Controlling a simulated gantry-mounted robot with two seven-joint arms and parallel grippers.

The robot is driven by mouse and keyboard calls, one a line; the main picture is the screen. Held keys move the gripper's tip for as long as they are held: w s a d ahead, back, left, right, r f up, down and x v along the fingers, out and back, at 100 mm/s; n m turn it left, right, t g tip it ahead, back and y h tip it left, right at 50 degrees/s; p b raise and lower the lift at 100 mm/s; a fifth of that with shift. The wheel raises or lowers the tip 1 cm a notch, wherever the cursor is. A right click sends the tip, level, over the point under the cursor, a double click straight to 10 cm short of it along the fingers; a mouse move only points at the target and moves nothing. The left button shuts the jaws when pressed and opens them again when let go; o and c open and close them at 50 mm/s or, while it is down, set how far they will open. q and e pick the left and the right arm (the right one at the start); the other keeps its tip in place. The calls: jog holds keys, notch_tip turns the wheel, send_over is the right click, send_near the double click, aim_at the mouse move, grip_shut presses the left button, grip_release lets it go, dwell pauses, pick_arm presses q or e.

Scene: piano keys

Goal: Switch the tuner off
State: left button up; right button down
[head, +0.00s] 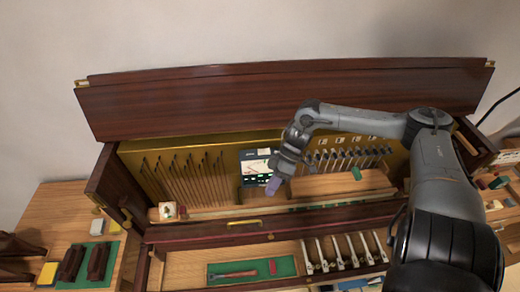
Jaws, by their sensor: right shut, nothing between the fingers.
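The tuner (253,163) is a small dark box with a pale dial, standing inside the open piano case just left of my right gripper. Its display looks lit. My right gripper (272,186) is shut and empty. It hangs in front of the tuner's lower right side and hides part of it. I cannot tell whether the fingertips touch the tuner. My left gripper is not in view.
The raised wooden lid (280,98) stands behind. A row of hammers (345,157) is at right, and rods (188,180) are at left. An open drawer (180,270) in front holds a green mat with a tool. Side tables flank the case.

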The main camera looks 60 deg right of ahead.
jog(key=w+d+r+h+b, duration=0.2)
jog(key=w+d+r+h, duration=0.15)
jog(key=d+r, duration=0.5)
notch_tip(320, 180, up, 10)
jog(key=n+t+h+b, duration=0.1)
jog(key=h+b, duration=0.2)
send_over(260, 152)
jog(key=s+d, duration=0.2)
jog(key=shift+y, duration=0.25)
jog(key=shift+f, duration=0.15)
jog(key=x, duration=0.4)
jog(key=p+x, duration=0.1)
jog(key=x, duration=0.3)
jog(key=p+x, duration=0.1)
jog(key=x, duration=0.3)
jog(key=shift+s+d+f, duration=0.15)
jog(key=shift+s+f, duration=0.1)
jog(key=shift+s, duration=0.05)
jog(key=shift+f+p, duration=0.3)
jog(key=shift+f, duration=0.4)
